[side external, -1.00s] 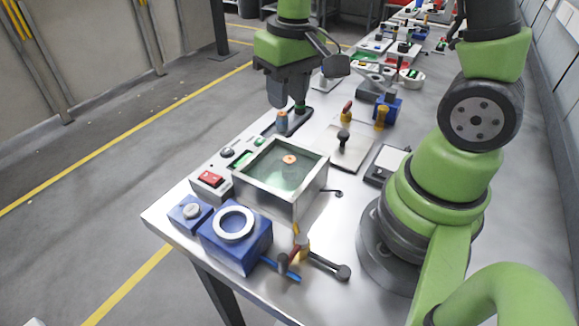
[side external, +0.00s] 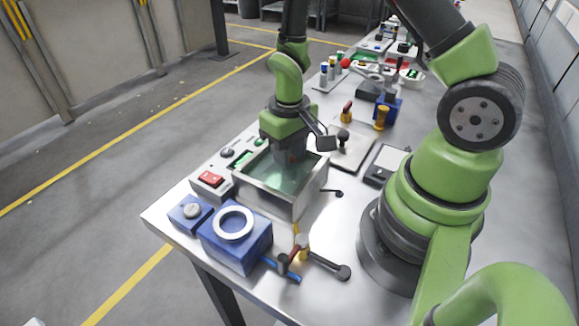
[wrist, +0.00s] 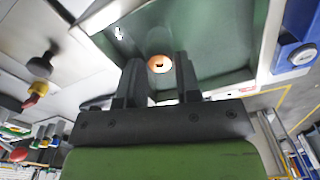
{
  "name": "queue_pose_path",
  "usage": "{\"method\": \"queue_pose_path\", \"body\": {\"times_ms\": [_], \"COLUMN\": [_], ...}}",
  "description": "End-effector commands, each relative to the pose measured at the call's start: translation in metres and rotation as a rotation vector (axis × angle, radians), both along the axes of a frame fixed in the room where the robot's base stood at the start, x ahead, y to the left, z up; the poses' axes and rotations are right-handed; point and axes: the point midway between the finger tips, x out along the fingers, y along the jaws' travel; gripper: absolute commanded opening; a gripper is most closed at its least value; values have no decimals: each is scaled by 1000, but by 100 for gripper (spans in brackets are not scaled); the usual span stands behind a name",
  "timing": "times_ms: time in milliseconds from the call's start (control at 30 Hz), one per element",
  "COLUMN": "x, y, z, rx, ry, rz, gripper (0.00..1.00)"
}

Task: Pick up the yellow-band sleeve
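My gripper (side external: 290,158) points down into the square metal tank (side external: 318,184) with the green inside. Its two fingers (wrist: 158,68) are apart in the wrist view. An orange ring-shaped end with a dark centre (wrist: 160,64) shows between the fingertips, inside the tank; I cannot tell whether a finger touches it. In the side view the gripper hides it. No yellow band can be made out on it. Slim upright pieces with coloured bands, one seemingly yellow (side external: 332,68), stand in a small rack at the back; they are too small to be sure of.
A blue block with a white ring (side external: 234,224) and a panel with a red switch (side external: 210,180) stand left of the tank. Knobbed levers (side external: 300,250) are in front. A flat plate with a black knob (side external: 344,138) and yellow-and-blue fixtures (side external: 382,116) stand to the right.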

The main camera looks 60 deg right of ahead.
Motion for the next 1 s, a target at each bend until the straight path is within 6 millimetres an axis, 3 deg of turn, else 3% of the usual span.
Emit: {"method": "queue_pose_path", "body": {"times_ms": [300,433,767,1000], "x": [0,0,1,1], "y": [0,0,0,0], "z": [-5,-5,-3,18], "rx": [0,0,0,-1], "ry": [-1,-1,-3,-6], "rz": [0,0,1,1], "gripper": [29,0,0,0]}}
